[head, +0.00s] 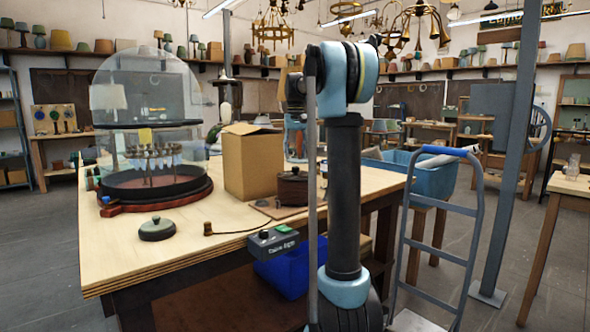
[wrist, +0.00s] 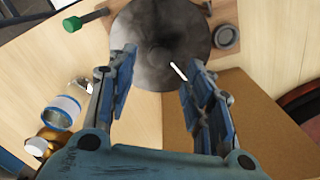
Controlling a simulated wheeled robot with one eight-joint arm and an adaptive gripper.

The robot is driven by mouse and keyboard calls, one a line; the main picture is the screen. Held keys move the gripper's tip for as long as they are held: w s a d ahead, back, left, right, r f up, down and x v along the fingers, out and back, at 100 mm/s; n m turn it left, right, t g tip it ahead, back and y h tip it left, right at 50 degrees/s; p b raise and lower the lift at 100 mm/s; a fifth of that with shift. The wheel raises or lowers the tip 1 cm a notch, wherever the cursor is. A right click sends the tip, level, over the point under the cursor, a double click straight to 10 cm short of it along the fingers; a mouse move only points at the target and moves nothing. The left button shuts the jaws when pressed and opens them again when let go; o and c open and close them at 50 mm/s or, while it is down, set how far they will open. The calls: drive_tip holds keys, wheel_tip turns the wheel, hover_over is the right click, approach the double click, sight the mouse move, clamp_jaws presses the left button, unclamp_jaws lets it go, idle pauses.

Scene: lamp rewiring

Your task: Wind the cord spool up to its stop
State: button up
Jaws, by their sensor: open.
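My gripper (wrist: 158,62) is open in the wrist view, its two fingers apart with nothing visible between them. A dark grey round disc (wrist: 160,25) lies beyond the fingertips; I cannot tell whether it is part of the cord spool, or whether the fingers touch it. A thin white rod (wrist: 178,71) shows near the right fingertip. In the head view, a dark brown drum-like piece (head: 292,188), possibly the spool, sits on a board beside the cardboard box. A dark cord with a plug end (head: 208,228) lies in front. My arm hides part of this area and the gripper.
The cardboard box (head: 252,163) stands mid-table, and a glass dome (head: 150,95) covers a chandelier at left. A round grey lidded piece (head: 157,229) and a switch box (head: 273,240) are near the front edge. A green-handled tool (wrist: 73,23) and jar (wrist: 62,112) lie left of the gripper.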

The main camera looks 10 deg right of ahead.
drive_tip(key=shift+f, duration=2.9)
clamp_jaws()
